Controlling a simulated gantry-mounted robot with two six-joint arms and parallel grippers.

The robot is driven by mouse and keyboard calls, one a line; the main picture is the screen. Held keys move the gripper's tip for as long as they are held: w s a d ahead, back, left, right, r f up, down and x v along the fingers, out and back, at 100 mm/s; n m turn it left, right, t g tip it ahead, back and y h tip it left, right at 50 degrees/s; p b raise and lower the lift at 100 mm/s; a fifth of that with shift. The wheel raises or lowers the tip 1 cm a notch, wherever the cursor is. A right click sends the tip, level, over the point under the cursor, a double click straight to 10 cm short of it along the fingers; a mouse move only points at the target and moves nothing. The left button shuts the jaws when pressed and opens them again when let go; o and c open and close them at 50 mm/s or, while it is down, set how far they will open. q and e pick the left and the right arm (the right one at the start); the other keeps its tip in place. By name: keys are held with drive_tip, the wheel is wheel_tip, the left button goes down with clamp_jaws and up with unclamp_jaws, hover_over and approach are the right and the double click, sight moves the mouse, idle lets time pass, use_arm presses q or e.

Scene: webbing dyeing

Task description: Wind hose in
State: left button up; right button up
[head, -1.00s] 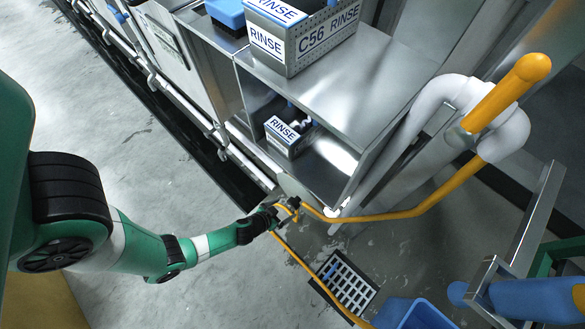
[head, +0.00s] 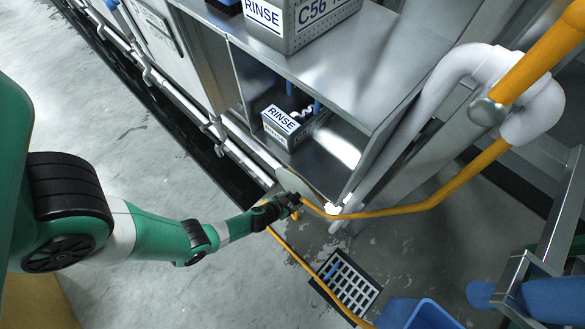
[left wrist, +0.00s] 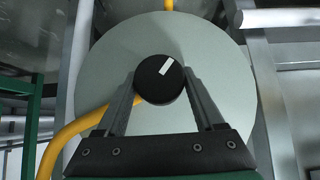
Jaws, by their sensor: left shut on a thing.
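The hose reel is a pale grey-green disc (left wrist: 215,75) in the left wrist view, with a black knob (left wrist: 158,80) that has a white mark. The reel shows as a thin pale edge (head: 296,184) in the head view. My left gripper (head: 292,203) is shut on the knob, one finger on each side of it in the left wrist view (left wrist: 160,95). The yellow hose (head: 400,211) runs to the reel from the right, and a yellow length (head: 290,248) trails over the floor past the drain. My right gripper is not in view.
A steel bench (head: 360,75) with RINSE bins (head: 283,128) stands behind the reel. White pipes (head: 425,110) rise to its right. A floor drain grate (head: 347,284) and a blue tub (head: 425,315) lie below. The concrete floor at left is clear.

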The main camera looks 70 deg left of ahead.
use_arm(q)
drive_tip(key=c, duration=0.4)
drive_tip(key=shift+d+f+m+g+y+b, duration=0.15)
drive_tip(key=shift+f+m+g+y+b, duration=0.25)
drive_tip(key=shift+b, duration=0.5)
drive_tip(key=shift+c, duration=0.2)
drive_tip(key=shift+r+m+y, duration=0.25)
drive_tip(key=shift+m+y, duration=0.25)
drive_tip(key=shift+y, duration=0.4)
drive_tip(key=shift+f+m+g+y, duration=0.15)
drive_tip(key=shift+m+g+y, duration=0.3)
drive_tip(key=shift+y, duration=0.45)
drive_tip(key=shift+y, duration=0.3)
drive_tip(key=shift+w+r, duration=0.15)
drive_tip(key=shift+r, duration=0.05)
drive_tip(key=o, duration=1.3)
drive_tip(key=shift+f, duration=0.1)
drive_tip(key=shift+o, duration=0.2)
